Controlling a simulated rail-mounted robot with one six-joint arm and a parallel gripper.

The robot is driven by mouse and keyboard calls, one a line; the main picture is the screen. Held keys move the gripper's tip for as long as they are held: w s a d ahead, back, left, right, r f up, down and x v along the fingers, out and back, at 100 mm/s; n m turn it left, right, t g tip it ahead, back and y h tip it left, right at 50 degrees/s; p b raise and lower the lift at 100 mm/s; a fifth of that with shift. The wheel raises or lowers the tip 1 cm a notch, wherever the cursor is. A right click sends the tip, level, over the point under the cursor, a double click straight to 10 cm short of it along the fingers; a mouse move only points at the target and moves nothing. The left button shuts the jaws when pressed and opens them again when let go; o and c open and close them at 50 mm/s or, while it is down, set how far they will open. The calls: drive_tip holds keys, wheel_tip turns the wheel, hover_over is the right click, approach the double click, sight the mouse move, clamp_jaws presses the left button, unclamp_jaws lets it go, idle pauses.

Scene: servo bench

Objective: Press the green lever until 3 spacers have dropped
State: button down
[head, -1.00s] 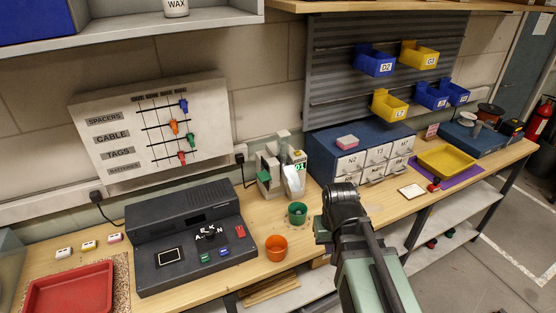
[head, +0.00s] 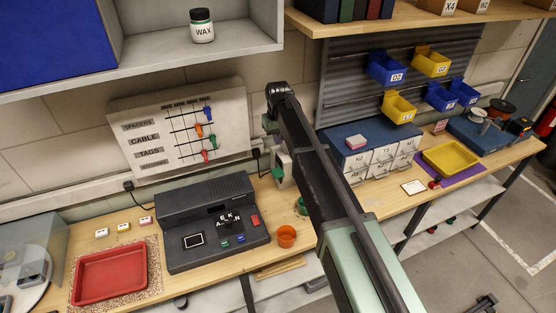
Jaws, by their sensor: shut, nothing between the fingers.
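The pale dispenser (head: 284,165) stands on the bench at the back, mostly behind my arm. A small green lever (head: 277,173) shows at its left side. The dispenser's front and its number display are hidden by my arm. A green cup (head: 302,207) stands in front of it, partly covered by my arm. My arm reaches up from the lower right, its dark joint in front of the wall board's right edge. My gripper does not show; it seems to be behind the arm. No spacers can be made out.
An orange cup (head: 286,237) stands at the bench's front edge. Left of it are a dark console (head: 207,222) and a red tray (head: 110,275). A drawer unit (head: 372,150) and yellow tray (head: 450,157) are to the right. A shelf (head: 240,52) overhangs above.

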sight(278, 172)
wheel_tip(278, 172, down, 14)
drive_tip(key=b, duration=1.3)
drive_tip(key=shift+b, duration=0.35)
wheel_tip(278, 172, down, 4)
drive_tip(key=b, duration=0.4)
drive_tip(key=shift+s, duration=0.1)
drive_tip(key=shift+s+f, duration=0.1)
drive_tip(key=shift+f, duration=0.05)
drive_tip(key=shift+d, duration=0.1)
drive_tip(key=shift+r, duration=0.2)
wheel_tip(278, 172, up, 14)
drive_tip(key=p, duration=1.4)
